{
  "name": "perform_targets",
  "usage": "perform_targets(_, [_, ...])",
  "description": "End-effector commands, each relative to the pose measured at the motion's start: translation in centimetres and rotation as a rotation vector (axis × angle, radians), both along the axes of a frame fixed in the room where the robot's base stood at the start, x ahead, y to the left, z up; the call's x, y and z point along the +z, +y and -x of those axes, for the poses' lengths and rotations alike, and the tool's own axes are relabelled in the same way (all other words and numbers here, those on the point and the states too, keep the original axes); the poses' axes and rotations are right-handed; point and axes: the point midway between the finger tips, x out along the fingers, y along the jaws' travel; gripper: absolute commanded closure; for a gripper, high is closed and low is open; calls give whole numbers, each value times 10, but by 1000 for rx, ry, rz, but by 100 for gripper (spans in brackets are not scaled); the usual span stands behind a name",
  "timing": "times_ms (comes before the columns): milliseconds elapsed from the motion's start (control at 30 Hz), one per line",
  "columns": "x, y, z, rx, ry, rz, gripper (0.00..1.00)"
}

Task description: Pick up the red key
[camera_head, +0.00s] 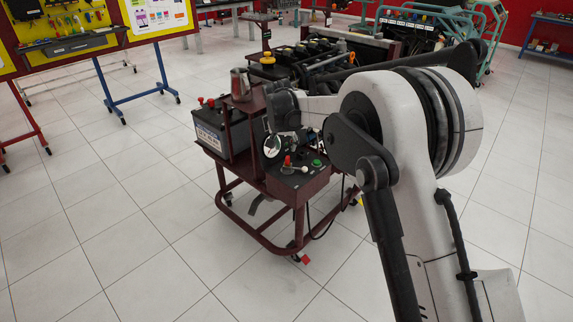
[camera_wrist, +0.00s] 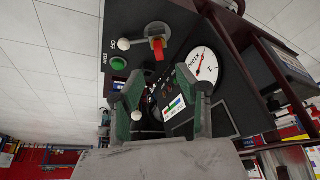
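The red key (camera_head: 287,160) stands up from the dark control panel (camera_head: 297,181) on the front of the maroon engine trainer, left of a green button (camera_head: 317,163). In the wrist view the red key (camera_wrist: 159,48) sits in a light-coloured switch base near the top centre. My gripper (camera_wrist: 156,84) is open, with its two green-padded fingers apart and nothing seen between them. Its fingertips point toward the panel, and the key shows beyond them, apart from both. In the head view the fingers cannot be made out clearly at the arm's end.
A round white gauge (camera_wrist: 203,66) stands close to the right finger in the wrist view. White knobs and the green button (camera_wrist: 119,64) are near the key. A battery (camera_head: 219,128) and metal can (camera_head: 240,84) are on the trainer. Tiled floor is free at left.

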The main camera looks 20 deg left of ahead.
Motion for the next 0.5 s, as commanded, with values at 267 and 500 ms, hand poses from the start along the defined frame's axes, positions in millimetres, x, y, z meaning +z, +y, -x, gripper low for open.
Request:
perform_targets(267, [-31,2,-12,0,0,0,67])
perform_targets(500, [-43,2,-17,0,0,0,67])
